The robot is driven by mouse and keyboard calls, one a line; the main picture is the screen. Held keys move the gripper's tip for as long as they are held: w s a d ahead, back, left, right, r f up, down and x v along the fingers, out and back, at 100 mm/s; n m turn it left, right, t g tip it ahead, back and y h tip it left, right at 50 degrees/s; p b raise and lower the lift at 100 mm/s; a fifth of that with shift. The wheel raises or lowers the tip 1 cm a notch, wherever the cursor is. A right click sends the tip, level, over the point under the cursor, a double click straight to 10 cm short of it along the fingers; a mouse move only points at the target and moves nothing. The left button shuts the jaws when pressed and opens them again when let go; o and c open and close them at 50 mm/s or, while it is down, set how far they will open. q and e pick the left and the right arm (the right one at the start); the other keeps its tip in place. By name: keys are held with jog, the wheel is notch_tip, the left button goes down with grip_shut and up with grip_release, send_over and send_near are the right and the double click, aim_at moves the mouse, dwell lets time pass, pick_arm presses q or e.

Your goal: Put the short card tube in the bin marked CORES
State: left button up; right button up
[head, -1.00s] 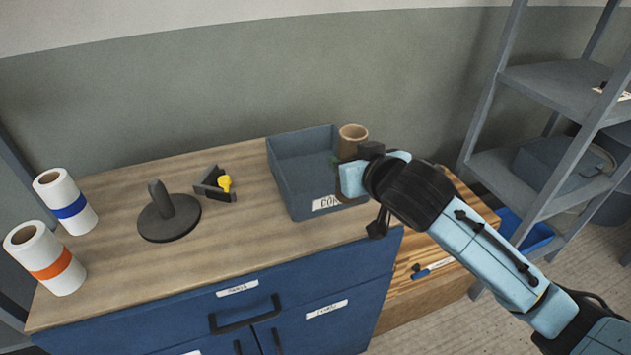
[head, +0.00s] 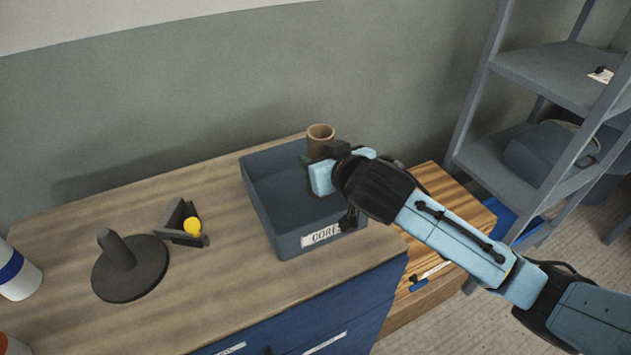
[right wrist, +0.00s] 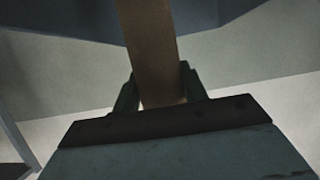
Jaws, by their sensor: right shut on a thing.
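The short card tube (head: 320,138) is brown and hollow, and stands upright at the right part of the grey-blue bin (head: 283,230), whose front label reads CORES. My right gripper (head: 312,165) is shut on the tube, over the bin's right side in the head view. In the right wrist view the tube (right wrist: 150,50) runs between the two fingers (right wrist: 160,95). My arm hides the tube's lower end, so I cannot tell whether it touches the bin floor. My left gripper is not in view.
A dark round stand with a post (head: 127,265) and a dark angled holder with a yellow knob (head: 183,222) are left of the bin. A white roll with a blue band (head: 15,275) is at the left edge. Grey shelving (head: 560,80) stands right. Bare worktop lies before the bin.

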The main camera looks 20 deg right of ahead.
notch_tip(320, 180, down, 5)
jog(key=shift+r+b, duration=0.1)
jog(key=shift+b, duration=0.4)
jog(key=shift+w+f, duration=0.1)
jog(key=shift+f, duration=0.2)
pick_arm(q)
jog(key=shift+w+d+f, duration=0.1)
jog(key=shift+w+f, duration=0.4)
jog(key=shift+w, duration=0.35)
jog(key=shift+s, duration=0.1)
pick_arm(e)
jog(key=shift+f, duration=0.1)
jog(key=o, duration=0.9)
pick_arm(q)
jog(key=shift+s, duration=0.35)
pick_arm(e)
jog(key=shift+o, duration=0.2)
